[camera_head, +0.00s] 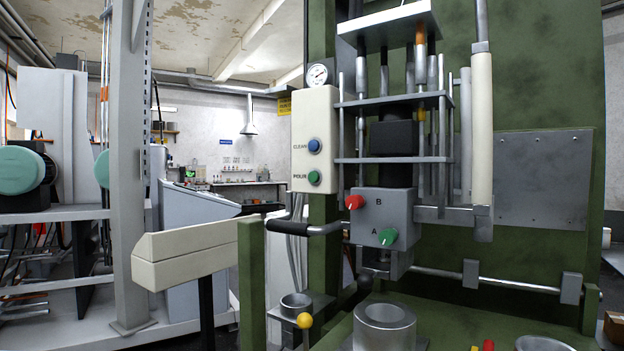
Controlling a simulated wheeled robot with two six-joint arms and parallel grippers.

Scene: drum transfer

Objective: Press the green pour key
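The green pour key (314,177) is a round button low on a cream control box (328,110) left of the machine's middle. Its label sits just left of it. A blue key (314,145) marked CLEAN is directly above it. Nothing covers or touches either key. Neither of my grippers shows in the head view.
A grey valve block (368,200) with a red knob (354,202) and a green knob (387,236) is right of and below the box. A black-gripped handle (325,229) juts out beneath the box. A cream-coloured beam (195,247) extends left.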

